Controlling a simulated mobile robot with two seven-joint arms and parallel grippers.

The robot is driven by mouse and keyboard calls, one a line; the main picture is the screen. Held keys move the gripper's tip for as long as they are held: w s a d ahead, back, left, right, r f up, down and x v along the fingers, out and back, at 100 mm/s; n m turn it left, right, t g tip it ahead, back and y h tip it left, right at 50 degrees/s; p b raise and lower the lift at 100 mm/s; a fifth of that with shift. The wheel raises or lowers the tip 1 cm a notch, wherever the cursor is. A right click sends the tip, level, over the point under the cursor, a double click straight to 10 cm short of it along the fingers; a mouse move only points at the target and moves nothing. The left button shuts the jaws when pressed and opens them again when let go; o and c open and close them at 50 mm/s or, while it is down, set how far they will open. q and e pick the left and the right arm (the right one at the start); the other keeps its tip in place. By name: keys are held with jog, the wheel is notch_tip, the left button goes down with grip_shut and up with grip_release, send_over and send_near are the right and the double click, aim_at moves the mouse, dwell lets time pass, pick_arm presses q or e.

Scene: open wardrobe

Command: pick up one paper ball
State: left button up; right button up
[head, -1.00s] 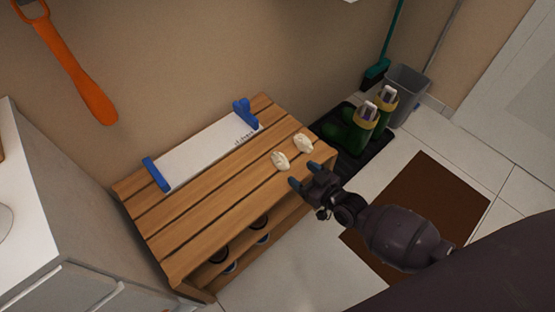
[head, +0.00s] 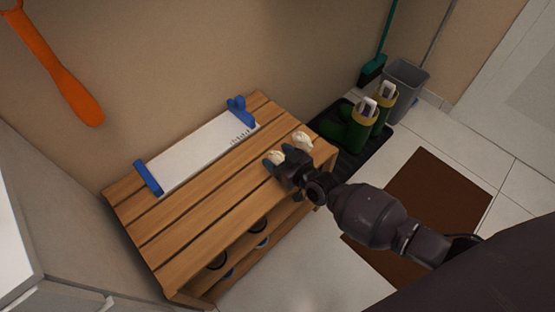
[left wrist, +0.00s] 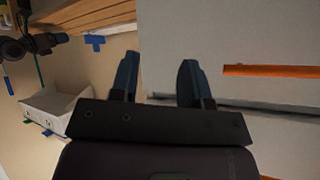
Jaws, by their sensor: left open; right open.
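Two crumpled, cream-white paper balls lie on the right end of the slatted wooden bench (head: 205,205) in the head view. The nearer paper ball (head: 276,157) is at my right gripper (head: 273,160), whose blue-tipped fingers are open around or just beside it; I cannot tell whether they touch it. The other paper ball (head: 302,140) lies just behind and to the right, clear of the fingers. My left gripper (left wrist: 158,75) shows in the left wrist view, open and empty, in front of a pale grey surface. It is not in the head view.
A white board with blue end pieces (head: 200,155) lies along the bench's wall side. Green boots (head: 362,122) stand on a dark mat right of the bench. A grey bin (head: 405,88) and brown rug (head: 425,195) are farther right. An orange shoehorn (head: 55,65) hangs on the wall.

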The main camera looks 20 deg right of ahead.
jog(key=c, duration=1)
jog(key=shift+r, duration=0.15)
